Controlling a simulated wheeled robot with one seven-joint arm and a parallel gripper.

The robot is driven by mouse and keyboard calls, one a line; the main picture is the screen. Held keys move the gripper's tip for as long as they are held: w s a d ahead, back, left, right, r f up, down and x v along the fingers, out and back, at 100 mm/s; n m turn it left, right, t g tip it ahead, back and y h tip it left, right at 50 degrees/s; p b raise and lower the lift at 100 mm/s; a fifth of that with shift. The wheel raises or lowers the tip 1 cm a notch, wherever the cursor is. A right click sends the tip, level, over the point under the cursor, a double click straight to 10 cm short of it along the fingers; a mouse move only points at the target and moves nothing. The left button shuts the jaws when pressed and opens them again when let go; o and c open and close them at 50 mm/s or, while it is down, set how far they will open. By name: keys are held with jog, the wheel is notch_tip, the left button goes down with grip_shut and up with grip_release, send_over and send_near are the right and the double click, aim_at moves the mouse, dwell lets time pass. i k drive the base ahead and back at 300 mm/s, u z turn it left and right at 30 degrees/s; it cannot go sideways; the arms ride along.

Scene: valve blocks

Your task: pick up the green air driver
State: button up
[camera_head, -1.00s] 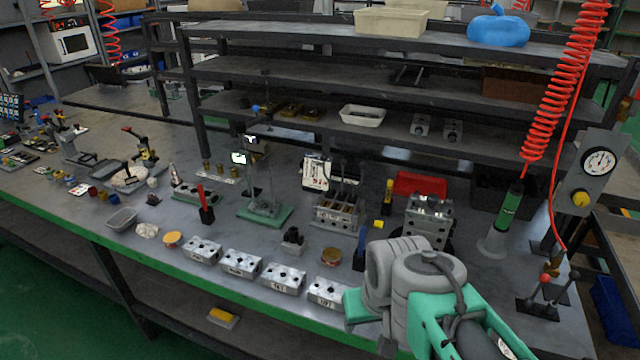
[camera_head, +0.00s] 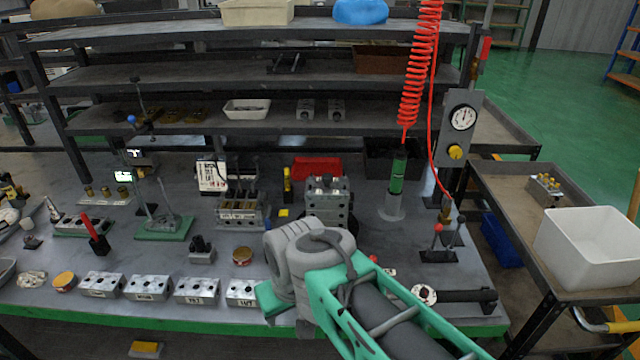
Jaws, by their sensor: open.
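The green air driver (camera_head: 398,175) stands upright at the right of the workbench. Its lower end is in a grey round holder (camera_head: 392,208), and a red coiled hose (camera_head: 415,75) runs up from its top. My arm reaches in from the lower right, with its grey wrist housing (camera_head: 318,240) to the lower left of the driver and apart from it in the picture. I cannot make out the jaws of my gripper; they are out of sight.
A gauge panel (camera_head: 459,125) and red-knobbed levers (camera_head: 440,243) stand right of the driver. A metal valve block (camera_head: 327,190) stands to its left. Shelves rise behind. A white bin (camera_head: 590,245) sits on a side table at right. Small blocks (camera_head: 197,290) line the front edge.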

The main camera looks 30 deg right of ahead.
aim_at(401, 155)
jog(key=z, duration=1.6)
jog(key=k, duration=0.3)
jog(key=u, duration=1.45)
jog(key=i, duration=0.65)
jog(key=u, duration=0.15)
